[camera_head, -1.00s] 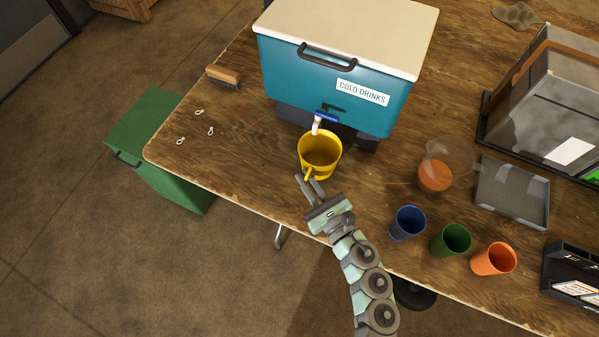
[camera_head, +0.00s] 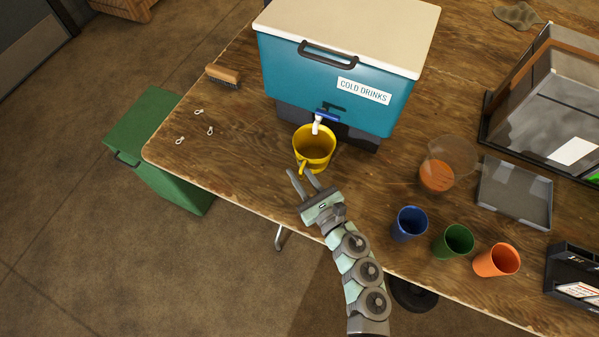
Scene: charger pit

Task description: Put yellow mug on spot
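The yellow mug (camera_head: 314,150) stands upright on the wooden table, just in front of the cooler's white spigot (camera_head: 317,126). Its opening faces up and looks empty, and its handle points toward my gripper. My gripper (camera_head: 301,172) is at the mug's near side. Its two fingers are apart, with the lower end of the handle between or just beyond their tips. I cannot tell whether they touch it. No marked spot shows on the table; anything under the mug is hidden.
The teal cooler (camera_head: 335,80) stands behind the mug. Blue (camera_head: 409,224), green (camera_head: 454,241) and orange (camera_head: 497,260) cups stand to the right, near a clear container (camera_head: 449,157) and a grey tray (camera_head: 515,192). A brush (camera_head: 224,76) lies left. The table left of the mug is mostly clear.

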